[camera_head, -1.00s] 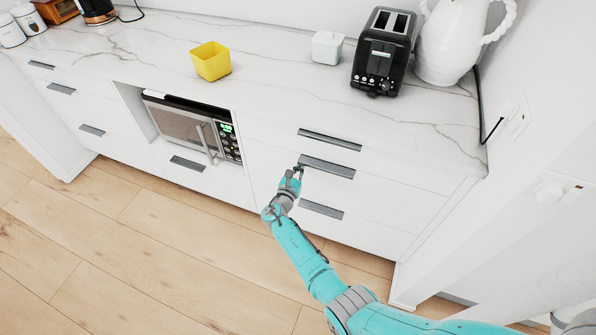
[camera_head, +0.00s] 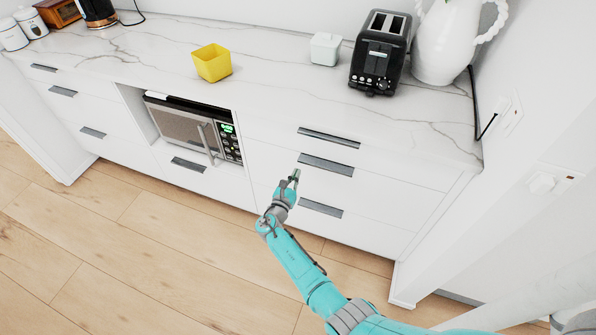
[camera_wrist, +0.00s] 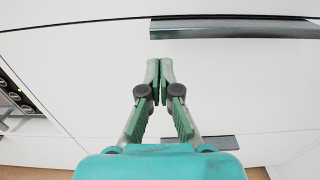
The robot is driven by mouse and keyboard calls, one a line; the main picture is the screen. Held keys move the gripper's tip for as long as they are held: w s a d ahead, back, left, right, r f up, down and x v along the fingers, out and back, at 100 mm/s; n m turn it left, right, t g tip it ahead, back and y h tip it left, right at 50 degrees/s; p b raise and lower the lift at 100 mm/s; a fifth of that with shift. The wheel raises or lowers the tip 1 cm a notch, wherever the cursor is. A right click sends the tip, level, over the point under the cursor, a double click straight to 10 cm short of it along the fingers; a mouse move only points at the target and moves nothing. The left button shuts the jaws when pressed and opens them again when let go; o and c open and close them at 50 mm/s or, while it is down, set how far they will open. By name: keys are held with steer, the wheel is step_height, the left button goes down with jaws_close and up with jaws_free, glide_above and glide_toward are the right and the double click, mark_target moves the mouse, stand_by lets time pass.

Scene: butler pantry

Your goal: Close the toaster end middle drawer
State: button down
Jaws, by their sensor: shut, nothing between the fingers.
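The toaster end middle drawer (camera_head: 385,187) is a white front with a dark grey bar handle (camera_head: 326,164), below the black toaster (camera_head: 380,52). Its front looks about level with the drawers above and below it. My gripper (camera_head: 295,174) is shut and empty, in front of the stack just below and left of the middle handle. In the wrist view my gripper (camera_wrist: 160,62) points at a white drawer front, with a handle (camera_wrist: 235,28) ahead to the right and another handle (camera_wrist: 185,140) partly hidden behind the fingers. Whether the fingertips touch the front cannot be told.
The upper handle (camera_head: 329,138) and lower handle (camera_head: 321,209) belong to neighbouring drawers. A microwave (camera_head: 190,130) sits in a niche to the left. A yellow bowl (camera_head: 212,63), white jar (camera_head: 325,49) and white pitcher (camera_head: 440,45) stand on the counter. The wooden floor (camera_head: 130,240) is clear.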

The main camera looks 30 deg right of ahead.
steer(key=v, duration=0.8)
steer(key=shift+a, duration=0.3)
steer(key=shift+s, duration=0.15)
steer(key=s+f+m+y, duration=0.2)
steer(key=s+f+y, duration=0.1)
steer(key=s+f, duration=0.4)
steer(key=s+f+m+y, duration=0.25)
steer(key=s+f, duration=0.25)
steer(key=s, duration=0.4)
steer(key=s+a+m+y, duration=0.3)
steer(key=s, duration=0.4)
steer(key=s+a+m+y, duration=0.2)
steer(key=s+m+y, duration=0.1)
steer(key=s, duration=0.5)
steer(key=s+a+r+m+t+y, duration=0.1)
steer(key=s+a+r+m+y, duration=0.35)
steer(key=s+r, duration=0.75)
steer(key=s+r+m+t, duration=0.1)
steer(key=s+r+m, duration=0.1)
steer(key=r+m, duration=0.3)
steer(key=s+a+r+m+t+h, duration=0.1)
steer(key=r+m, duration=0.4)
steer(key=r, duration=0.9)
steer(key=shift+s+r+t, duration=0.15)
steer(key=shift+s+t, duration=0.45)
steer(key=shift+s, duration=0.25)
